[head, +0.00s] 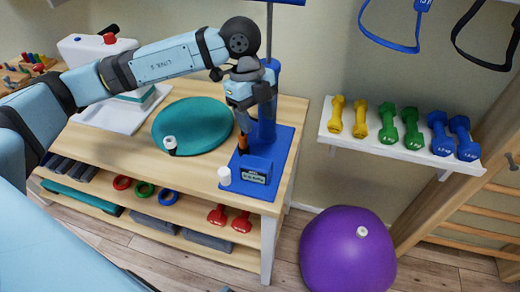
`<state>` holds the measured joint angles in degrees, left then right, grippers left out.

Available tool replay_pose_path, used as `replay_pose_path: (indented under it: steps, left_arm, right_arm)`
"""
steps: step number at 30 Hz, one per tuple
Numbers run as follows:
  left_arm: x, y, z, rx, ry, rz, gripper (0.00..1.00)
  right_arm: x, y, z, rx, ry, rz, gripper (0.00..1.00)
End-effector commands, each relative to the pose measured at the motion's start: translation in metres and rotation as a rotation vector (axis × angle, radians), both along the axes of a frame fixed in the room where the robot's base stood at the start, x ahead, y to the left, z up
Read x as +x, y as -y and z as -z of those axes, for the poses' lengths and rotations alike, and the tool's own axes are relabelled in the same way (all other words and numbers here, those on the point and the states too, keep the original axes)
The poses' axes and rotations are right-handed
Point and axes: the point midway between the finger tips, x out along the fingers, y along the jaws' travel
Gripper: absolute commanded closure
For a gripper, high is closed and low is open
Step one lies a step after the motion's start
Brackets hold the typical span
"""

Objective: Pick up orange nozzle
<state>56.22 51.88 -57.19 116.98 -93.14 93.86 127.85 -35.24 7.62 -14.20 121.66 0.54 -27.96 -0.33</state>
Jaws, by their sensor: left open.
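My right gripper is not in view.
A blue post (265,110) rises right behind the left gripper. A white cylinder (224,176) is left of the holder. A teal disc (195,120) and a white-and-black piece (170,146) are farther left. A dumbbell shelf (345,147) and purple ball (345,255) are right.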

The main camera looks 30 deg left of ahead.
Motion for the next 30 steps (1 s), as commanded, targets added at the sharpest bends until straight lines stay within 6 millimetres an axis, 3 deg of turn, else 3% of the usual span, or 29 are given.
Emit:
replay_pose_path:
  steps: [1,3,7,11,21,30]
  left_arm:
    - [0.007,-0.02,0.0,0.089,0.028,-0.063,0.43]
    - [0.013,-0.038,-0.005,0.178,0.051,-0.135,0.43]
    - [0.017,-0.055,-0.011,0.257,0.072,-0.205,0.43]
    - [0.018,-0.059,0.002,0.273,0.073,-0.22,0.43]
    - [0.018,-0.059,0.063,0.269,0.074,-0.217,0.43]
    - [0.017,-0.064,0.089,0.269,0.073,-0.216,0.43]
  right_arm:
    - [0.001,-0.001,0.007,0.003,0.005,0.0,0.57]
    - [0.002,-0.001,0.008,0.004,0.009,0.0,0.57]
    - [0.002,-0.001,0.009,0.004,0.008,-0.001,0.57]
    - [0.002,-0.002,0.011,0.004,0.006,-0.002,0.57]
    - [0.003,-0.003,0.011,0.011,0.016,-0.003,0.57]
    - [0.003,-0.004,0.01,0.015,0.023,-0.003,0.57]
